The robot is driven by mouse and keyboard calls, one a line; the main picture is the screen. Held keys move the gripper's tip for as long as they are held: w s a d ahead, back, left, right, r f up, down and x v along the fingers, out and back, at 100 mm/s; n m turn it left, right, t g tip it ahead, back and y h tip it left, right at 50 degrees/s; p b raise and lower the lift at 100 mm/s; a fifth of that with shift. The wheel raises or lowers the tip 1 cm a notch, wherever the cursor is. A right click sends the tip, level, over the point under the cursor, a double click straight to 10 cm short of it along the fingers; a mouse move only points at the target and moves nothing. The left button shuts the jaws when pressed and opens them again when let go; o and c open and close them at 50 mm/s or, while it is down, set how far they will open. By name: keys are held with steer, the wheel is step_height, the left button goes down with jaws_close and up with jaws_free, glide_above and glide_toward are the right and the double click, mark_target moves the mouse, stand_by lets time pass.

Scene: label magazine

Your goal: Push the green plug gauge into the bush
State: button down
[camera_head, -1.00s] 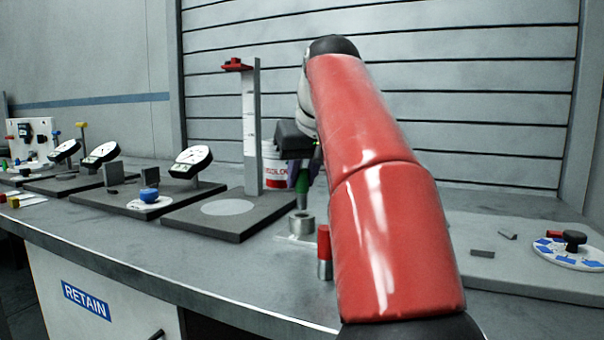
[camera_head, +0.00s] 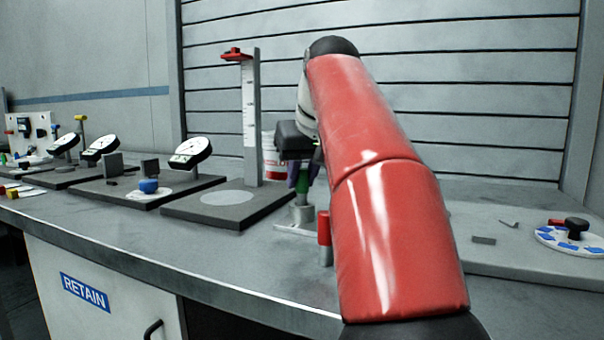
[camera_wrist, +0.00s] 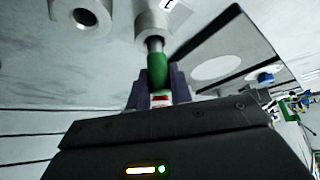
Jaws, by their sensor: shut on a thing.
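The green plug gauge (camera_wrist: 157,70) is held between the jaws of my gripper (camera_wrist: 158,97), with its metal end pointing away from the wrist camera. That metal end meets the mouth of a grey metal bush (camera_wrist: 151,22); a short length of it shows between the green handle and the bush. How deep it sits I cannot tell. In the head view the bush (camera_head: 302,216) stands on the bench directly below my gripper (camera_head: 303,181). My red arm hides the area to the right.
A red-topped metal cylinder (camera_head: 324,240) stands close to the right of the bush. Another round part with a hole (camera_wrist: 86,17) shows in the wrist view. A height stand (camera_head: 250,120) on a dark plate is to the left, with a white tub (camera_head: 271,158) behind.

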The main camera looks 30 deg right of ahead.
mark_target(303, 177)
steer(key=shift+f+b, duration=0.7)
steer(key=shift+f, duration=0.3)
steer(key=c, duration=1.2)
jaws_free()
steer(key=shift+r, duration=0.15)
steer(key=p+v, duration=0.3)
steer(key=v, duration=0.4)
steer(key=shift+s+r, duration=0.2)
steer(key=shift+r, duration=0.05)
steer(key=shift+a, duration=0.1)
